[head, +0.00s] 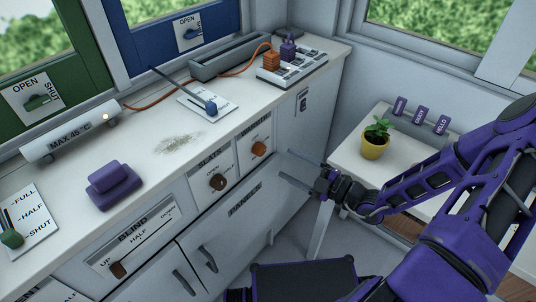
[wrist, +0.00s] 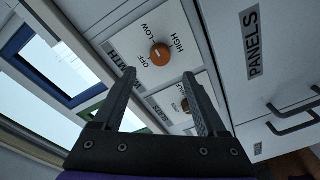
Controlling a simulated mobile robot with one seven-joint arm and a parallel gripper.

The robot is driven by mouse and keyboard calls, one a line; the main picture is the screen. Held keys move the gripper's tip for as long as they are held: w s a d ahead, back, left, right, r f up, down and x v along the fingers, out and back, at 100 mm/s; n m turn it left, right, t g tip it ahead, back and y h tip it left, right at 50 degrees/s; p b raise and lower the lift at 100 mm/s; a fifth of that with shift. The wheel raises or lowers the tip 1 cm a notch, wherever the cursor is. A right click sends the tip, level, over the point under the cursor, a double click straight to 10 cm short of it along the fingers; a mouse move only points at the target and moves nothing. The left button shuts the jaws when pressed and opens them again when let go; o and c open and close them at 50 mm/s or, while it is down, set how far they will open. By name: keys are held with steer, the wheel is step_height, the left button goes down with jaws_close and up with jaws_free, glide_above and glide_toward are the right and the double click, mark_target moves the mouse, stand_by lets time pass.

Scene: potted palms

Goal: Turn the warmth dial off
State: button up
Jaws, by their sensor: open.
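The warmth dial is an orange knob (head: 259,148) on a white plate on the cabinet front, right of the slats dial. In the wrist view the orange knob (wrist: 160,54) is ringed by the words OFF, LOW and HIGH. I cannot tell surely which word its pointer faces. My gripper (head: 284,166) is open and empty, to the right of the dial in the head view. In the wrist view the dial shows just beyond and between the fingertips (wrist: 158,73), apart from them.
The brown slats dial (head: 217,183) sits left of the warmth dial. The counter above holds a blue-knobbed lever (head: 211,108) and a purple block (head: 115,187). A potted plant (head: 375,140) stands on the right-hand table.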

mark_target(263, 151)
steer(key=x, duration=0.8)
steer(key=shift+b, duration=0.4)
steer(key=shift+c, duration=0.3)
steer(key=shift+s, duration=0.1)
jaws_close()
